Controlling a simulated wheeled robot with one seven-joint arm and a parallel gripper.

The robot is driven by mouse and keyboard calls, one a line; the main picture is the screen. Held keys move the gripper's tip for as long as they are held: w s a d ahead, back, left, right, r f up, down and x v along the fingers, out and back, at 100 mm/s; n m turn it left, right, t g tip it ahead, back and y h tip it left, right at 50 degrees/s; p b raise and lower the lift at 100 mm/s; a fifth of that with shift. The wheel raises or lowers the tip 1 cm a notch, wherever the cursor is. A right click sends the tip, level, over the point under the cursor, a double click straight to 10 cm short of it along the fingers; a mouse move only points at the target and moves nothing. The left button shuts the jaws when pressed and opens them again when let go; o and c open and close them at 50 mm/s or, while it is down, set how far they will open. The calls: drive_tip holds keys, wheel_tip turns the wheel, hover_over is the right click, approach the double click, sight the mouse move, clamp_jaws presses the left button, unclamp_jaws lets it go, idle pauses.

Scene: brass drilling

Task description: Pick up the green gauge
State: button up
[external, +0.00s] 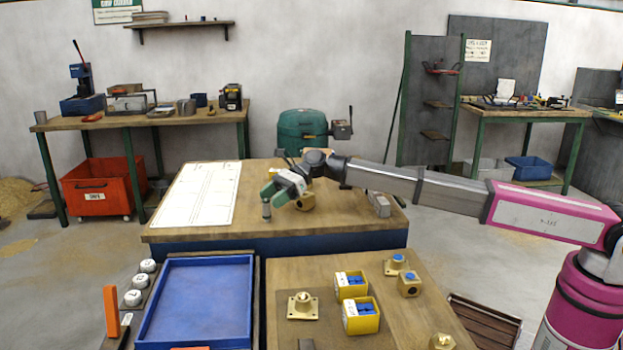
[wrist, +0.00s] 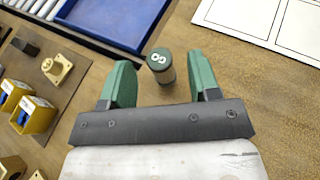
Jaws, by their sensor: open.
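The green gauge (wrist: 159,66) is a short grey cylinder with a dark green top bearing a white mark like an 8. In the wrist view it stands upright on the wooden table, between the two green fingers of my gripper (wrist: 160,75), with a gap on each side. My gripper is open and empty. In the external view my gripper (external: 277,194) is low over the bench, and the gauge's grey body (external: 266,210) shows by the fingertips; its top is partly hidden by a finger.
A white drawing sheet (external: 197,193) lies left on the bench. A blue tray (external: 197,305) is in front, with several white-topped gauges (external: 133,297) beside it. Yellow boxes (external: 361,316) and brass parts (external: 303,306) stand front right.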

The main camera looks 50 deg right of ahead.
sight(266, 211)
drive_tip(key=x, duration=0.4)
drive_tip(key=shift+a, duration=0.15)
drive_tip(key=c, duration=1)
drive_tip(key=shift+c, duration=0.2)
